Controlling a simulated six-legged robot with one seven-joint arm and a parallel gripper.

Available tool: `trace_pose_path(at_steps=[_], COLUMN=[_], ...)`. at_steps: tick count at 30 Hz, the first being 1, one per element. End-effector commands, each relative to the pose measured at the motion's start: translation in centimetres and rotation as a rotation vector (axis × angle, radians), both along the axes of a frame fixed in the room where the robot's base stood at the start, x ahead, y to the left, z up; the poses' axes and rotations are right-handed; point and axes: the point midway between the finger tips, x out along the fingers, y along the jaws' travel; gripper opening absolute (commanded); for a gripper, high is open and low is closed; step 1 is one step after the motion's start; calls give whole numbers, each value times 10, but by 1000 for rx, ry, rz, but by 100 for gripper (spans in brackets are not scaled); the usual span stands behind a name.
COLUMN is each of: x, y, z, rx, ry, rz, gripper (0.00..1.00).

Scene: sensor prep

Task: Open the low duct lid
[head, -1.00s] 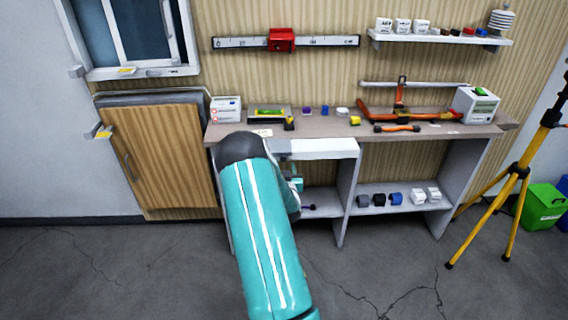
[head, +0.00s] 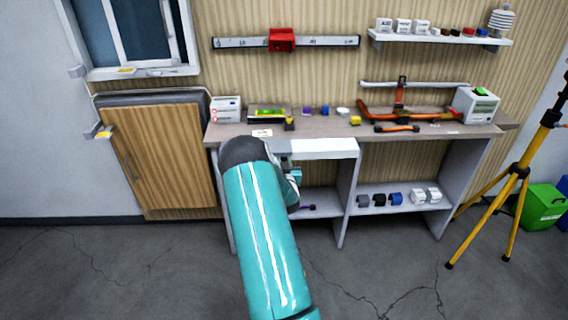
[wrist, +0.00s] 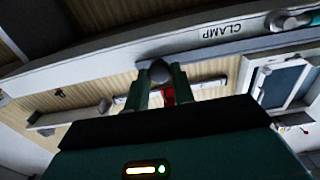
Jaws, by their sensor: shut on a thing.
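A white panel (head: 322,148), which looks like the low duct lid, sits at the front of the bench, just under its top, above the left bay. My gripper (head: 296,177) is at its lower left, largely hidden behind my teal arm. In the wrist view my gripper's dark fingers (wrist: 160,82) are shut on a round grey knob (wrist: 160,71) beside a long pale panel edge (wrist: 90,68). The panel edge carries the word CLAMP. How far the lid is open cannot be told.
The bench top (head: 340,128) holds several small items and an orange tool (head: 395,112). The lower shelf (head: 400,205) holds several small blocks. A wooden cabinet door (head: 160,155) stands left, a yellow tripod (head: 515,170) right. The floor in front is clear.

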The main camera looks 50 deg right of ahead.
Motion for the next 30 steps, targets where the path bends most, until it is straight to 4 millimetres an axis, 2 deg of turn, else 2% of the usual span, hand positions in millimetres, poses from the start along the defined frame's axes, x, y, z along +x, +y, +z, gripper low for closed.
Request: trace_pose_path(at_steps=[5,11,24,30], x=[-9,-37,-139,-174], y=[-7,-32,-120,-150], z=[0,-1,-2,-2], rx=[-1,1,2,2], ry=[1,2,3,3], rz=[-2,-6,-7,-5], gripper=[0,0,0,0])
